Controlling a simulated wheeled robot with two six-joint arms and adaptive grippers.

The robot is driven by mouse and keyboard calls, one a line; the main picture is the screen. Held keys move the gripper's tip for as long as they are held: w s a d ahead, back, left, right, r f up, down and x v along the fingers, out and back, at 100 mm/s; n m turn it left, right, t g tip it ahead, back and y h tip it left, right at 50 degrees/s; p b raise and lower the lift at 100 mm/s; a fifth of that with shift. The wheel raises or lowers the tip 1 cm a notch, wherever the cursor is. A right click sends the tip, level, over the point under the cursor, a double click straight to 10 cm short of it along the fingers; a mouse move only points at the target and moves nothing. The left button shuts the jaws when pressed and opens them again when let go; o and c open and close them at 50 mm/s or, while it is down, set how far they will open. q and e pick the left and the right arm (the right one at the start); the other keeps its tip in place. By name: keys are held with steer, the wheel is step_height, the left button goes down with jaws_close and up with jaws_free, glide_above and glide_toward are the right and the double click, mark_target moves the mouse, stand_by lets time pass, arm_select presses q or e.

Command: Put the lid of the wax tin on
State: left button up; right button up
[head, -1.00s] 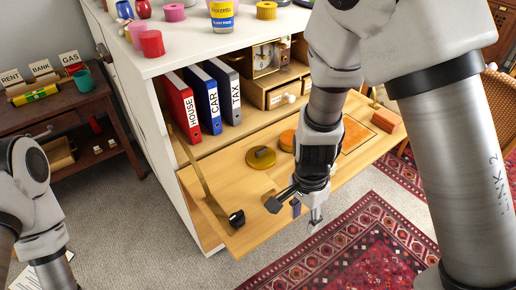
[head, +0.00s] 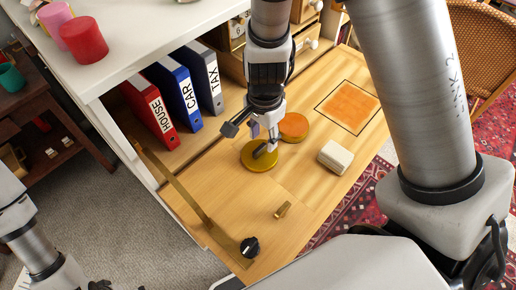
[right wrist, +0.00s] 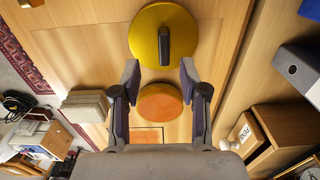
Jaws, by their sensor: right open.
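The lid (head: 253,167) is a flat gold disc with a dark upright handle, lying on the fold-down wooden flap. It also shows in the right wrist view (right wrist: 146,36). The wax tin (head: 295,124) is round with orange wax on top, uncovered, just behind and right of the lid. It shows between my fingers in the right wrist view (right wrist: 160,103). My right gripper (head: 252,138) is open and empty, pointing down over the lid area. In the right wrist view its fingertips (right wrist: 160,71) are apart, with the lid's handle just beyond them. My left gripper is not clearly seen.
A pale block (head: 335,157) lies right of the lid, and a small brass piece (head: 283,209) lies in front. An orange square (head: 348,105) is at the back right. Binders (head: 152,108) stand behind left. A brass stay (head: 185,197) runs along the flap's left side.

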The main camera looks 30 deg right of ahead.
mark_target(260, 148)
steer(key=f, duration=0.1)
steer(key=f+b, duration=0.1)
steer(key=f, duration=0.1)
steer(key=a+f+b, duration=0.1)
steer(key=f, duration=0.1)
steer(key=shift+w, duration=0.3)
steer(key=shift+s+d+r, duration=0.1)
steer(key=shift+d, duration=0.05)
steer(key=shift+s, duration=0.1)
steer(key=shift+c, duration=1)
jaws_close()
arm_select(q)
steer(key=f, duration=0.2)
steer(key=shift+w+f, duration=0.25)
steer(key=shift+f, duration=0.05)
